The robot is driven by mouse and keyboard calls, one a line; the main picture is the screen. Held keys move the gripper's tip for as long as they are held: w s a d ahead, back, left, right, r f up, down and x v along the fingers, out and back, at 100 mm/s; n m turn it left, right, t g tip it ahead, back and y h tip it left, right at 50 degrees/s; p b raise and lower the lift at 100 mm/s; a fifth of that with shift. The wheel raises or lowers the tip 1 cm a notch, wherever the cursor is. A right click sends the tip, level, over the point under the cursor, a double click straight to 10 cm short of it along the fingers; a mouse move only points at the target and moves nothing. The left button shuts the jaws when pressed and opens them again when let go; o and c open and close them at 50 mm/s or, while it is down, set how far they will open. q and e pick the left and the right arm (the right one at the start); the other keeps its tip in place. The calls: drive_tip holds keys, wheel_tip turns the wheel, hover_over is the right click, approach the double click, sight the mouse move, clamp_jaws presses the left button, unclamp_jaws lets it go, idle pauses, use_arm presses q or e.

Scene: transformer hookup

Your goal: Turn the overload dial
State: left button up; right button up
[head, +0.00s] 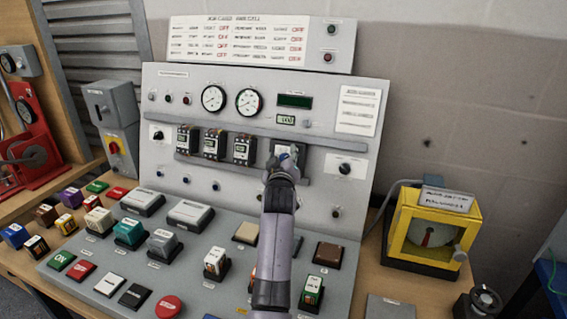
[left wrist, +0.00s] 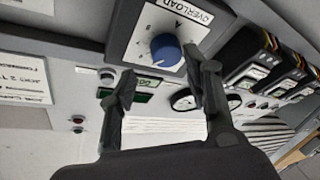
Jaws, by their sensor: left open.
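The overload dial is a blue knob (left wrist: 165,49) on a white square plate (left wrist: 150,26) marked OVERLOAD, at the top of the left wrist view. In the head view its plate (head: 290,147) shows on the upright panel, right of the breakers, mostly covered by my left gripper (head: 284,162). In the left wrist view my left gripper (left wrist: 160,82) is open, with dark fingers apart and nothing between the tips. The knob appears just beyond the tips, nearer the right finger; I cannot tell whether that finger touches it. My right gripper is not in view.
Several breakers (head: 214,144) sit left of the dial, and a smaller black knob (head: 345,169) is to its right. Gauges (head: 249,102) and a green display (head: 295,101) are above. Buttons and blocks crowd the sloping desk (head: 190,262) below. A yellow-framed meter (head: 395,232) stands at right.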

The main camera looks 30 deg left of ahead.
use_arm(q)
wheel_tip(320, 180, up, 8)
idle(0.4)
